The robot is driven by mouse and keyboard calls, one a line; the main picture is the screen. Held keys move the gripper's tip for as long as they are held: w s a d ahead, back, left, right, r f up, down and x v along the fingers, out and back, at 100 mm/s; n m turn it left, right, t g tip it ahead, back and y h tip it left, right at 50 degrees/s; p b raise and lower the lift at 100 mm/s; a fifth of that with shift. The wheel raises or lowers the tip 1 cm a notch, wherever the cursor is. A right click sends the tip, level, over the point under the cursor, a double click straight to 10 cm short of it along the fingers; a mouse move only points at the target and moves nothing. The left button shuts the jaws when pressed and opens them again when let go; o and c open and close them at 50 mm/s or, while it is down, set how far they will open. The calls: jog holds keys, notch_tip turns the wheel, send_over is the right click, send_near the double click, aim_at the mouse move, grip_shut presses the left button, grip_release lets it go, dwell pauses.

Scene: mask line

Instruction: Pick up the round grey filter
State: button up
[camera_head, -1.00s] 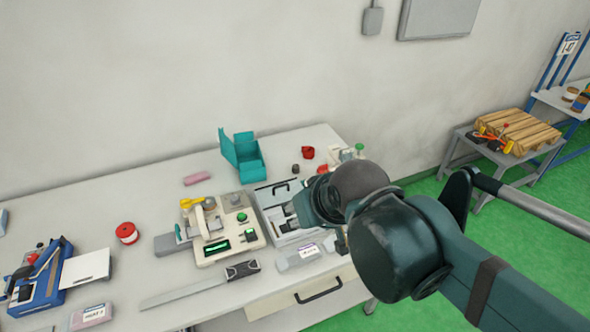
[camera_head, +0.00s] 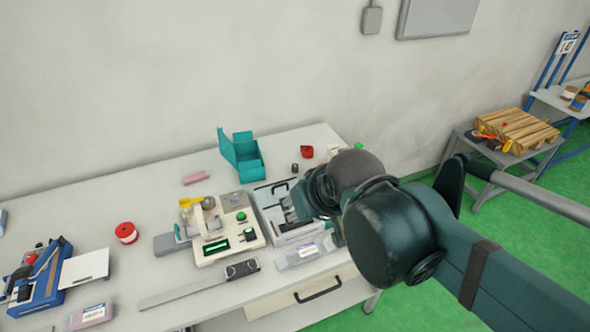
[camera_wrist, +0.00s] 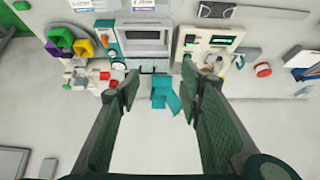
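I cannot tell for certain which thing is the round grey filter. A small dark grey cylinder (camera_head: 295,168) stands on the table between the teal box and a red roll. A grey ball-like part (camera_head: 209,203) sits on the cream machine (camera_head: 229,255). My gripper (camera_wrist: 160,83) is open and empty in the wrist view, with its two green fingers spread. It is above the table, and the teal open box (camera_wrist: 166,98) shows between and beyond the fingertips. In the head view my arm's dark links hide most of the gripper and part of the table's right end.
A grey case (camera_head: 270,199) lies right of the cream machine. The red roll (camera_head: 306,152), a pink block (camera_head: 195,178) and a red spool (camera_head: 126,232) stand on the table. A long grey tool (camera_head: 200,286) lies along the front. The back left is clear.

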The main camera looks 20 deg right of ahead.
jog(key=w+d+r+m+g, duration=0.1)
jog(key=w+d+r+g, duration=0.15)
jog(key=w, duration=0.95)
jog(key=m+g+p, duration=0.2)
jog(key=m+g, duration=0.2)
jog(key=g, duration=0.1)
send_over(295, 165)
jog(key=shift+t, duration=0.25)
jog(key=f, duration=2.3)
jog(key=shift+s+a+f, duration=0.1)
jog(key=shift+s, duration=0.2)
jog(key=shift+w+f, duration=0.15)
jog(key=shift+f, duration=0.25)
jog(key=shift+f, duration=0.1)
jog(key=shift+f+b, duration=0.3)
jog(key=shift+f, duration=0.85)
jog(key=shift+f, duration=0.15)
